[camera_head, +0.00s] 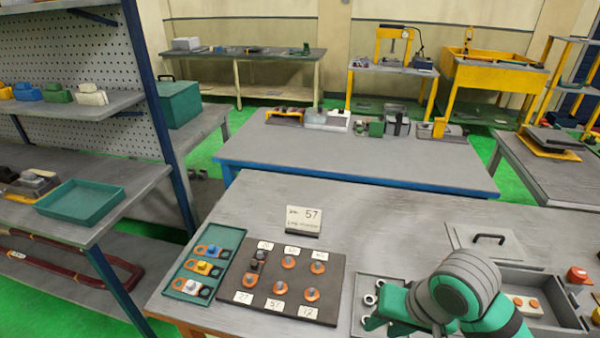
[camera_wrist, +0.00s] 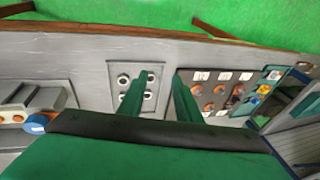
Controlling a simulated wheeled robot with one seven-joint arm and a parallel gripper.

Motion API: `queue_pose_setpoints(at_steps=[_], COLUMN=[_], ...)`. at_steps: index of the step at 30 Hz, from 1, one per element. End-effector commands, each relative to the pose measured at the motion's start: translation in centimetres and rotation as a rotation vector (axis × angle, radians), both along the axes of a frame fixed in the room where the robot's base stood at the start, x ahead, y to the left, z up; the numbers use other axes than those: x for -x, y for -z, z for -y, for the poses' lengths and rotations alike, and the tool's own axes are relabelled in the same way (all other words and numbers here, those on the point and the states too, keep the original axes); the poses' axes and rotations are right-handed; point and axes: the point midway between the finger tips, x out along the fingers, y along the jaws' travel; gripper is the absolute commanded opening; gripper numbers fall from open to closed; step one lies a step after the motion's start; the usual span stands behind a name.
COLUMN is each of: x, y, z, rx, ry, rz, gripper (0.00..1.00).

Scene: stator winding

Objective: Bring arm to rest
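My arm reaches in from the lower right of the head view, over the right part of the near workbench (camera_head: 180,290). My green gripper (camera_head: 376,320) is above a small grey plate with several round rings (camera_head: 361,296), which it partly covers. In the wrist view, my gripper's two green fingers (camera_wrist: 161,84) stand apart with nothing between them. The ringed plate (camera_wrist: 150,102) lies below and behind the left finger there. A dark board with several orange-ringed parts (camera_head: 333,280) lies left of my gripper in the head view; it also shows in the wrist view (camera_wrist: 208,78).
A teal tray (camera_head: 228,240) with three coloured parts lies left of the board. A grey box (camera_head: 560,290) and a lid with a black handle (camera_head: 484,248) are on the right. The bench's middle back is clear.

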Motion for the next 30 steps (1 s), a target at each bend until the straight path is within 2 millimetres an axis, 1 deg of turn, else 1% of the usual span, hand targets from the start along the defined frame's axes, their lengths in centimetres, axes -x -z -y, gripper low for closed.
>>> queue_pose_setpoints(at_steps=[1,5,6,9,15,21,26,30], x=[-1.0,-4.0,-5.1,-7.5,-11.2,-13.5,-14.6,-15.0], y=[0.0,-0.7,-1.1,-2.2,-4.8,-7.0,-7.8,-7.6], z=[-1.3,-5.0,-6.4,-9.8,-15.4,-19.3,-21.2,-22.1], rx=[-0.031,-0.126,-0.161,-0.253,-0.427,-0.576,-0.667,-0.720], ry=[-0.015,-0.053,-0.066,-0.087,-0.094,-0.053,0.014,0.092], rz=[0.036,0.160,0.207,0.327,0.546,0.737,0.864,0.957], gripper=[0.31,0.31,0.31,0.31,0.31,0.31,0.31,0.31])
